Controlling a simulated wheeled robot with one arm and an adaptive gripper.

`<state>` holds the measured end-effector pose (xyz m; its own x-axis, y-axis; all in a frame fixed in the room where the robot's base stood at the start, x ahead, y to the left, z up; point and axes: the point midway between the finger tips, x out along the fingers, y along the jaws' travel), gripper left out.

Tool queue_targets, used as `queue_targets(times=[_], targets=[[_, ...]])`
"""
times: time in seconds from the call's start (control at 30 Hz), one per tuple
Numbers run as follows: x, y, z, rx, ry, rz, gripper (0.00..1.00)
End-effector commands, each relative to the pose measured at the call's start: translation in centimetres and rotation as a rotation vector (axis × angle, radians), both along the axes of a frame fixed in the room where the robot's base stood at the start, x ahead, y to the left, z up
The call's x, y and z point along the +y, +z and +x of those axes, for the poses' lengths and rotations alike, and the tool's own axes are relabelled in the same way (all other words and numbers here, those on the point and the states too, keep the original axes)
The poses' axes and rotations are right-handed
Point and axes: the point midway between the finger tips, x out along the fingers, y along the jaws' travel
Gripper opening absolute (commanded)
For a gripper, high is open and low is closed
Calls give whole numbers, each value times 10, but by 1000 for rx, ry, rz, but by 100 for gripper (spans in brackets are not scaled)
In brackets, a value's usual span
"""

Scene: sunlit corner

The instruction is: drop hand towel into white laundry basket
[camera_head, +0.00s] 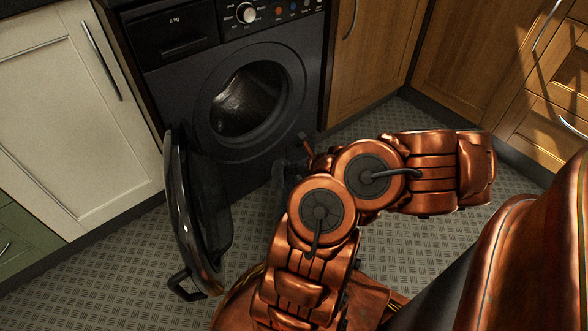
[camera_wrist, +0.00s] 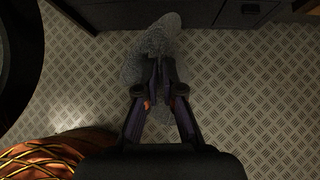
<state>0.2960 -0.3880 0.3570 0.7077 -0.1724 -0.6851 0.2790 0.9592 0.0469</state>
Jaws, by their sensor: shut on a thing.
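In the wrist view, my gripper (camera_wrist: 158,88) is shut on a grey, speckled hand towel (camera_wrist: 150,45). The towel hangs bunched between the fingertips and spreads out past them, over the patterned floor. In the head view my arm covers most of the area around my gripper, in front of the washing machine, and I cannot make out the towel clearly there. No white laundry basket shows in either view.
A dark washing machine (camera_head: 245,100) stands at the back with its round door (camera_head: 196,215) swung open to the left. A white cabinet (camera_head: 65,120) is at left, wooden cabinets (camera_head: 375,60) at right. Patterned floor (camera_head: 110,255) is clear at lower left.

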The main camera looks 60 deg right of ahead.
Motion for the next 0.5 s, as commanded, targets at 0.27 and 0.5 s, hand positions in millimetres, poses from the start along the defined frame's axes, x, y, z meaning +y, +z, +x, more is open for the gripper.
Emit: queue_targets(times=[0.27,0.5], targets=[[0,43,0,0,0,0,0],[0,74,0,0,0,0,0]])
